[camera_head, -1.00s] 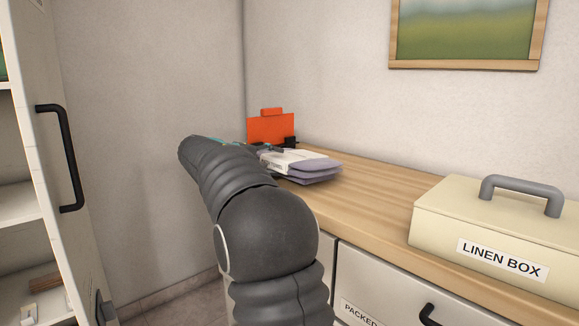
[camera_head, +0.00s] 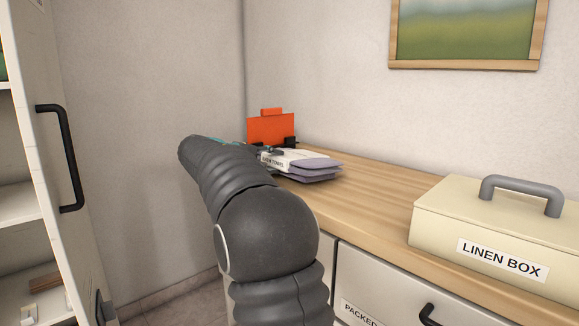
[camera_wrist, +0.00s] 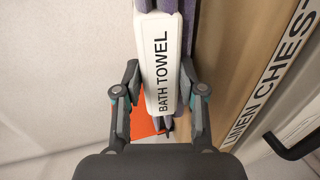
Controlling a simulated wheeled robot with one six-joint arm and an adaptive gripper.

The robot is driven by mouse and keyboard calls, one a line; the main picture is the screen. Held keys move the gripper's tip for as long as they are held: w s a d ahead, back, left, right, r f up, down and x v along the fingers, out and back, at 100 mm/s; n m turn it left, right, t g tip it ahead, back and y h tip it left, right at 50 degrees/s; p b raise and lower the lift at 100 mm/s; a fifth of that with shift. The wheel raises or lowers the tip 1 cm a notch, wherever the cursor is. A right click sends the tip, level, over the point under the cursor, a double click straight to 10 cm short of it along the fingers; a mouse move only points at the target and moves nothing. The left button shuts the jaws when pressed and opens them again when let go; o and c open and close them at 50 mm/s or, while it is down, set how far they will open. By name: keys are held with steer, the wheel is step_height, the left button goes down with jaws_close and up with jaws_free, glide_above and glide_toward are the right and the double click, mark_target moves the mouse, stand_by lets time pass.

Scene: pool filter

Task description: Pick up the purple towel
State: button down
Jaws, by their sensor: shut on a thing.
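The folded purple towel (camera_head: 318,165) is at the far left end of the wooden counter, with a white band labelled BATH TOWEL (camera_head: 285,158) around it. In the wrist view the white band (camera_wrist: 162,60) lies between my two fingers, with purple cloth (camera_wrist: 207,12) showing at the top. My gripper (camera_wrist: 160,80) is shut on the towel, one finger on each side of the band. In the head view my arm hides most of the gripper. I cannot tell whether the towel is clear of the counter.
An orange board (camera_head: 270,130) stands behind the towel, close to the wall. A cream LINEN BOX (camera_head: 480,230) with a grey handle sits on the right of the counter (camera_head: 365,195). The counter between is clear. An open-shelved cabinet (camera_head: 25,210) stands at the left.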

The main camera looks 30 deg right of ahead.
steer(key=shift+r+p, duration=0.45)
steer(key=shift+r, duration=1.55)
steer(key=a+r, duration=0.4)
steer(key=a, duration=0.1)
steer(key=shift+s+a, duration=0.35)
steer(key=shift+s, duration=0.1)
